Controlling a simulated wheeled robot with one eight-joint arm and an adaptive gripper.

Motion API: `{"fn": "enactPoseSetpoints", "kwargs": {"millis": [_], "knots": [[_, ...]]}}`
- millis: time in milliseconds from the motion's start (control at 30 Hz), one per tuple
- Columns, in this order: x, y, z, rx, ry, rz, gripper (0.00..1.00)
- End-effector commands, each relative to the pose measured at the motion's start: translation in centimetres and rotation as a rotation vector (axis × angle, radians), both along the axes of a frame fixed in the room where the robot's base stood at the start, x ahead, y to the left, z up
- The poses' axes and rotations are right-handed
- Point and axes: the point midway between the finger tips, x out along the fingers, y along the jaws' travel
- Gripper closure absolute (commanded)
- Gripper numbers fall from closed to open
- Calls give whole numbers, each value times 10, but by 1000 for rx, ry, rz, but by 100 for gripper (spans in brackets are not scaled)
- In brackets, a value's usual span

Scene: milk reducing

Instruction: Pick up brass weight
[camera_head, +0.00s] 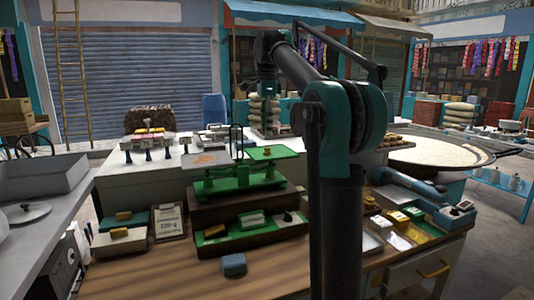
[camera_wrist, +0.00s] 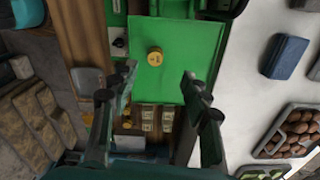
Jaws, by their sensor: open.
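The brass weight (camera_wrist: 155,57) is a small round gold piece on a flat green pan (camera_wrist: 178,88) in the wrist view. In the head view the brass weight (camera_head: 267,150) is a tiny gold spot on the right pan (camera_head: 284,154) of the green balance scale (camera_head: 236,182). My gripper (camera_wrist: 158,74) is open, with one finger on each side of the picture and nothing between them. The weight shows just beyond the fingertips, apart from them. In the head view the gripper end is small and dark above the pan area, and its fingers are hard to make out.
The scale stands on a brown wooden block (camera_head: 238,209). A green tray (camera_head: 249,232) holds small bars. In the wrist view, a dark blue block (camera_wrist: 286,56) lies on a white surface.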

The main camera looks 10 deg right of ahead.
Motion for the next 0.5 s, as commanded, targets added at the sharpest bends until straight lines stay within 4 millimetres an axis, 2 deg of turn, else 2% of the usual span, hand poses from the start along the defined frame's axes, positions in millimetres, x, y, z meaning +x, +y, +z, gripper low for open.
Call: {"fn": "enactPoseSetpoints", "kwargs": {"millis": [100, 267, 500], "knots": [[0, 0, -11, 0, 0, 0, 53], [-1, 0, -19, 0, 0, 0, 53], [-8, 1, -50, 0, 0, 0, 53]]}}
